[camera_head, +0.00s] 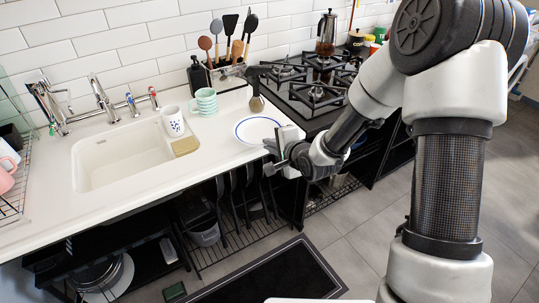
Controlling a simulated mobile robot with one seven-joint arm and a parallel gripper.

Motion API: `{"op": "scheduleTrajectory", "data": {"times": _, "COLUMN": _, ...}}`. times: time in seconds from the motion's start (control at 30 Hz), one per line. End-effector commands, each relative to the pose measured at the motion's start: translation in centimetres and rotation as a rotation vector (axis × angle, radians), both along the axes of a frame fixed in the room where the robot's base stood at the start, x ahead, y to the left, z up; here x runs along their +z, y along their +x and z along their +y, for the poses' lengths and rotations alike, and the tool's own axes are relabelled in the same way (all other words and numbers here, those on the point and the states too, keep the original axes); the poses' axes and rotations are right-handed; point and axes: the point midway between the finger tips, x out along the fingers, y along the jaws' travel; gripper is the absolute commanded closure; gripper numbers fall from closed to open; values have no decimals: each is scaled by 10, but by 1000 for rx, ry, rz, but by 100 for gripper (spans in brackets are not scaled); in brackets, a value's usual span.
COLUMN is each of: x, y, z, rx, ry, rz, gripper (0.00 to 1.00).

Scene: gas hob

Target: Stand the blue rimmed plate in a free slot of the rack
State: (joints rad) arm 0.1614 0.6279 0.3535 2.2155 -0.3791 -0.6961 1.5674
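The blue rimmed plate (257,121) is white with a blue ring. It lies flat on the white counter, left of the hob. My gripper (270,158) is at the counter's front edge, just in front of and to the right of the plate. Its fingers look apart, with nothing seen between them. The hand covers part of the plate's right side, and I cannot tell whether it touches the plate. A dark wire rack (12,209) is at the left picture edge, partly cut off. Pink and white crockery (6,178) shows in it; its slots are hard to make out.
The sink (118,163) lies between rack and plate. A white mug (173,121), stacked green cups (206,102) and a sponge-like tan block (186,146) stand nearby. A utensil holder (225,75) and dark bottle (197,76) stand behind. The gas hob (312,92) is right.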

Motion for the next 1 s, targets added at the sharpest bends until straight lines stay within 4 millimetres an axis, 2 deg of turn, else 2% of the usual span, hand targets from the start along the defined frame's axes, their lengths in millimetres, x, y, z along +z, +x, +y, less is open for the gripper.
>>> {"op": "scheduleTrajectory", "data": {"times": 0.1, "x": -20, "y": 0, "z": 1, "rx": 2, "ry": 0, "rz": 2, "gripper": 100}}
{"op": "scheduleTrajectory", "data": {"times": 0.2, "x": -31, "y": 0, "z": 1, "rx": 1, "ry": 0, "rz": 0, "gripper": 100}}
{"op": "scheduleTrajectory", "data": {"times": 0.57, "x": -35, "y": 0, "z": 0, "rx": -1, "ry": 1, "rz": 0, "gripper": 100}}
{"op": "scheduleTrajectory", "data": {"times": 0.7, "x": -35, "y": 0, "z": 0, "rx": 0, "ry": 0, "rz": 1, "gripper": 77}}
{"op": "scheduleTrajectory", "data": {"times": 1.0, "x": -34, "y": 0, "z": 0, "rx": 0, "ry": 0, "rz": 1, "gripper": 77}}
